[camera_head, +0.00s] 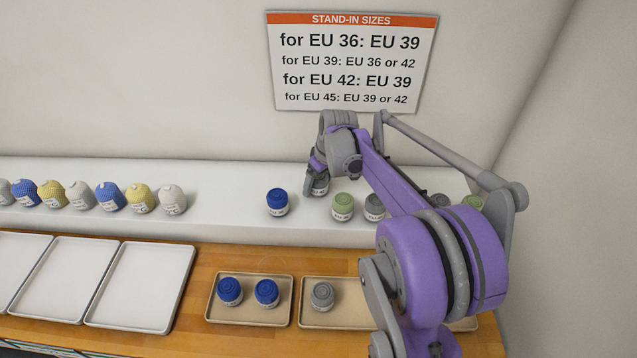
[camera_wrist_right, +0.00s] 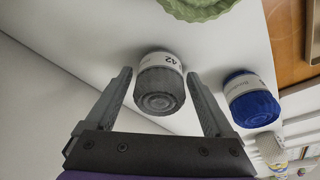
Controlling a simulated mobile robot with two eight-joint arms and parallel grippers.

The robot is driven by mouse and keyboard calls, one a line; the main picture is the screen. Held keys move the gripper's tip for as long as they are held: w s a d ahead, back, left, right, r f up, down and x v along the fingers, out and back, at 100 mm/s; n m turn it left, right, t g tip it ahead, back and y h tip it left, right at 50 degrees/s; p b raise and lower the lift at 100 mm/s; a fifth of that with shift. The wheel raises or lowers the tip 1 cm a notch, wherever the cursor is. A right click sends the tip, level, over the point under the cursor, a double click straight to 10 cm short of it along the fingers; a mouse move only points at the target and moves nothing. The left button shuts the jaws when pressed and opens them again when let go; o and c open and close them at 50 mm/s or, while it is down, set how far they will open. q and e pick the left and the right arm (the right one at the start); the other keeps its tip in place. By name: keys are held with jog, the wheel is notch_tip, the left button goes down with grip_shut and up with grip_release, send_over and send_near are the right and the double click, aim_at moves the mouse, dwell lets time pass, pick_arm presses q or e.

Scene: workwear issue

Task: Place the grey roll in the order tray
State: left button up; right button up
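A grey roll (camera_wrist_right: 160,88) with a white label reading 42 stands on the white shelf in the right wrist view. My right gripper (camera_wrist_right: 158,76) has its two fingers spread on either side of it, with small gaps showing. In the head view the gripper (camera_head: 316,180) is low over the shelf and largely hides that roll (camera_head: 320,190). A tan tray (camera_head: 345,318) on the wooden counter holds one grey roll (camera_head: 322,296). Another tan tray (camera_head: 247,314) holds two blue rolls. I cannot tell which is the order tray. My left gripper is out of view.
On the shelf (camera_head: 235,225), a blue roll (camera_head: 277,201) stands left of the gripper; a green roll (camera_head: 343,206) and another grey roll (camera_head: 375,207) stand right. Several knit hats (camera_head: 110,196) line the left. White trays (camera_head: 142,285) lie in front. A size sign (camera_head: 352,60) hangs behind.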

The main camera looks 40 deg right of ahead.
jog(key=c, duration=1.3)
jog(key=shift+r, duration=0.1)
grip_shut()
